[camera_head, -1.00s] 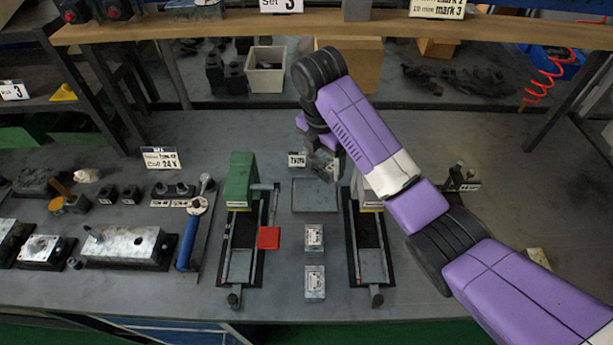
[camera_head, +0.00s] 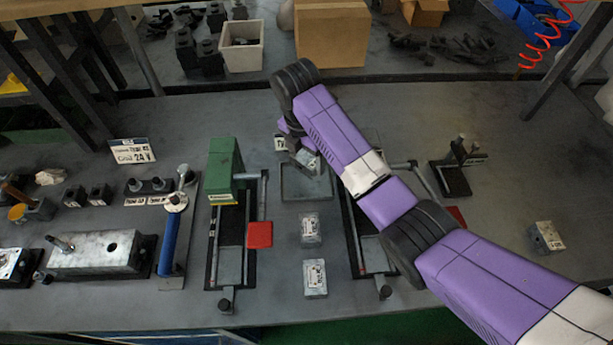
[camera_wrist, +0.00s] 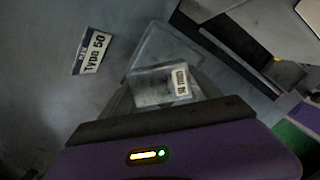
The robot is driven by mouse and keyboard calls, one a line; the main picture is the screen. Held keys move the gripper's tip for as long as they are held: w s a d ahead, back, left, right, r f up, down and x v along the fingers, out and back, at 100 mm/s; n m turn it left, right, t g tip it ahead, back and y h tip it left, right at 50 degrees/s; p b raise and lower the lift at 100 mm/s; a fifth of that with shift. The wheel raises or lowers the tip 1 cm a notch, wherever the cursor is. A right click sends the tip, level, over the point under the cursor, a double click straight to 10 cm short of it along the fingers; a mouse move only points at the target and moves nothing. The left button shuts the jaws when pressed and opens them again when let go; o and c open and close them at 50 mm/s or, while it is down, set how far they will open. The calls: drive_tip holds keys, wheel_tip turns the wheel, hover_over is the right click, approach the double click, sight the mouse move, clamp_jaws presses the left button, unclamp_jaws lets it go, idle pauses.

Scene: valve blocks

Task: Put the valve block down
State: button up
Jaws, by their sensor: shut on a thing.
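My gripper (camera_head: 303,150) is shut on a grey valve block (camera_head: 308,160), which has a white label. The held block is above or at the back part of a shallow square grey tray (camera_head: 306,196); I cannot tell whether it touches. In the wrist view the block (camera_wrist: 152,88) is between my jaws, its label facing the camera, and the tray (camera_wrist: 150,48) shows just beyond it. My fingertips are mostly hidden by the wrist and the block. A "Type 50" sign (camera_wrist: 92,50) lies beside the tray.
Two labelled blocks (camera_head: 311,229) (camera_head: 315,278) stand in front of the tray. A green-topped fixture (camera_head: 225,165) with a red pad (camera_head: 259,235) is to the left. Another fixture (camera_head: 372,250) is close on the right, partly behind my arm. A further block (camera_head: 547,237) lies far right.

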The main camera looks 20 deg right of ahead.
sight(304, 159)
drive_tip(key=shift+f, duration=3.65)
drive_tip(key=o, duration=2)
drive_tip(key=r, duration=0.4)
drive_tip(key=a+r, duration=0.1)
drive_tip(key=r, duration=0.7)
drive_tip(key=shift+s+a+b, duration=0.15)
drive_tip(key=shift+s+b, duration=0.15)
drive_tip(key=shift+b, duration=0.05)
drive_tip(key=shift+f, duration=0.1)
